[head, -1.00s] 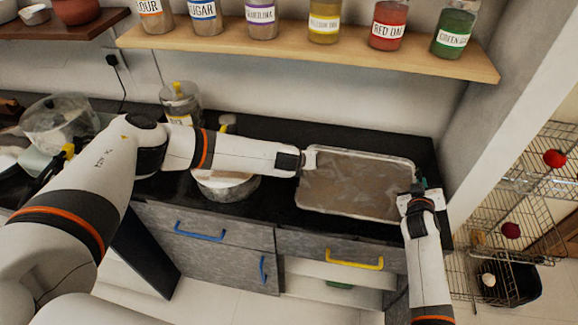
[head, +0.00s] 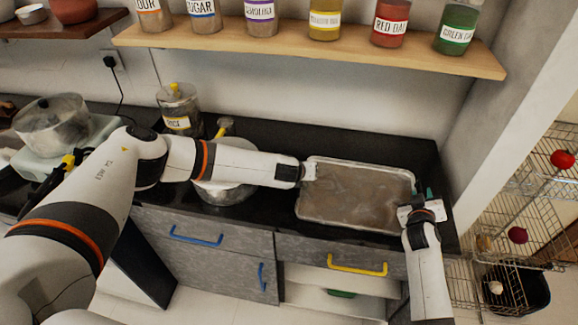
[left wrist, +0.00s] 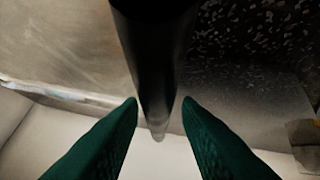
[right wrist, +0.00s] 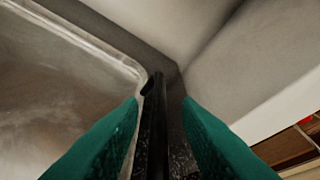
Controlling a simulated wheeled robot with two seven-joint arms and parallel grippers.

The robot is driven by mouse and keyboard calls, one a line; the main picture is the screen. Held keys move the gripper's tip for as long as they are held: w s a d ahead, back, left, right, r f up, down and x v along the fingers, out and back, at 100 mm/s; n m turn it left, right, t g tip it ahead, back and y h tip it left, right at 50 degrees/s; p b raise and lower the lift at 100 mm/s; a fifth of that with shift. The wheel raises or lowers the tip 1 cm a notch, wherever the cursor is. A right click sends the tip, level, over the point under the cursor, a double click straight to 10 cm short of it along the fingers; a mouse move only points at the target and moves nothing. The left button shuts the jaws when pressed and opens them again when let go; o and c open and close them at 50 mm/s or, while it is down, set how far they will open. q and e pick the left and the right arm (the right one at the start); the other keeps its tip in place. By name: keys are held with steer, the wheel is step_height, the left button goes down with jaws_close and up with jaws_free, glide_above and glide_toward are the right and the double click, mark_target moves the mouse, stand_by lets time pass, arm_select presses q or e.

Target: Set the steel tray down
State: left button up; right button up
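The steel tray (head: 355,212), a shallow rectangle with a dull brownish inside and pale rim, lies flat on the dark counter (head: 270,222) as far as the head view shows. My left gripper (head: 308,170) is at its left edge. In the left wrist view its green fingers (left wrist: 160,102) stand apart, with a blurred dark part between them and the tray (left wrist: 60,50) at left. My right gripper (head: 422,191) is at the tray's right edge. Its fingers (right wrist: 160,100) also stand apart around a dark strip beside the tray's rim (right wrist: 95,45). Contact under the tray is hidden.
A pot (head: 222,190) stands under my left forearm, with a yellow-lidded jar (head: 178,108) behind. A wooden shelf (head: 310,46) with labelled jars hangs above. A wall bounds the counter at right. A drawer with a yellow handle (head: 357,265) is below the tray.

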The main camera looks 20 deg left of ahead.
steer(key=v, duration=1.2)
steer(key=shift+f, duration=0.1)
arm_select(q)
steer(key=d+v, duration=0.1)
steer(key=v, duration=1.1)
steer(key=shift+a, duration=0.5)
